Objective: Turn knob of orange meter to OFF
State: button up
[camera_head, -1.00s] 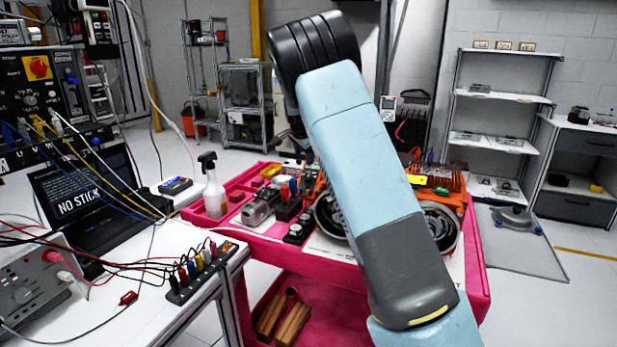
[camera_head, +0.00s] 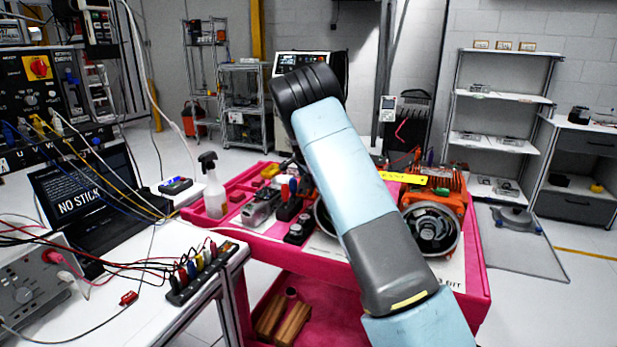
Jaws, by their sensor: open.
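I cannot pick out an orange meter or its knob for certain in the head view. An orange finned housing (camera_head: 447,188) with a round dark wheel (camera_head: 432,229) sits on the right of the pink cart (camera_head: 475,262). More orange shows at the left edge of my arm, mostly hidden behind it. My light blue arm rises across the middle of the view, over the cart. Its black joint is at the top, and my gripper does not show.
A spray bottle (camera_head: 213,190) stands at the cart's left end. A white bench (camera_head: 120,318) at left holds a laptop (camera_head: 78,205), a wired terminal strip (camera_head: 203,272) and loose cables. Shelves (camera_head: 497,142) stand at the back right. Floor shows right of the cart.

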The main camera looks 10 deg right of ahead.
jog(key=c, duration=1)
jog(key=shift+d, duration=0.3)
jog(key=shift+c, duration=0.2)
jog(key=shift+a, duration=0.3)
jog(key=shift+n, duration=0.3)
